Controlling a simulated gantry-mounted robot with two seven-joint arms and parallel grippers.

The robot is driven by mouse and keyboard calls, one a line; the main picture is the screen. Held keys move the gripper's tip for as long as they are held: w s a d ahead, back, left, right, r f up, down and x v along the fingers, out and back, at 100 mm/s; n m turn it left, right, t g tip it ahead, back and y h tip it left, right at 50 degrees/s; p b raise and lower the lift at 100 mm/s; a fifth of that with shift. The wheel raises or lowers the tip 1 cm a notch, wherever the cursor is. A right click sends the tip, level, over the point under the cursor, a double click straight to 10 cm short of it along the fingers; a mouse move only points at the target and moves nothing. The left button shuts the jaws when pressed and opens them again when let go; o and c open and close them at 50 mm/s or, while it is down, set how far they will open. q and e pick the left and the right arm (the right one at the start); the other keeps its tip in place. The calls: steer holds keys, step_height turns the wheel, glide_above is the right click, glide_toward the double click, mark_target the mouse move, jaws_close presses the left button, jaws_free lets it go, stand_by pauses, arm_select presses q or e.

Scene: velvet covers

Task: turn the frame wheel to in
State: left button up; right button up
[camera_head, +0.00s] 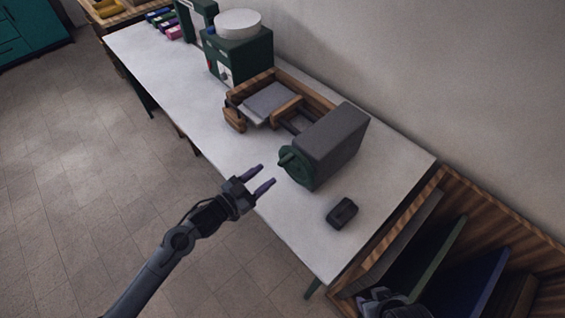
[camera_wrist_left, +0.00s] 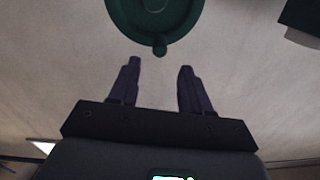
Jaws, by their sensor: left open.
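The frame wheel (camera_head: 294,168) is a dark green disc on the near left face of a grey box-shaped machine (camera_head: 328,142) on the bench. A short handle sticks out from the wheel. My left gripper (camera_head: 267,174) is open and empty, just in front of the wheel, its fingers pointing at it. In the left wrist view the wheel (camera_wrist_left: 155,14) is cut off by the top edge; a small green knob at its lower rim lies ahead of the open fingers (camera_wrist_left: 160,65). What seems to be my right gripper (camera_head: 382,302) shows partly at the bottom right.
A wooden frame with a grey pad (camera_head: 269,103) stands beside the machine. A small black block (camera_head: 341,213) lies on the white bench (camera_head: 210,130) near the wheel. A green machine (camera_head: 240,55) stands farther back. A wooden rack (camera_head: 533,240) is at the right.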

mark_target(279, 165)
arm_select(q)
steer(key=x, duration=0.8)
steer(key=shift+w+d, duration=0.15)
steer(key=shift+c, duration=0.5)
jaws_close()
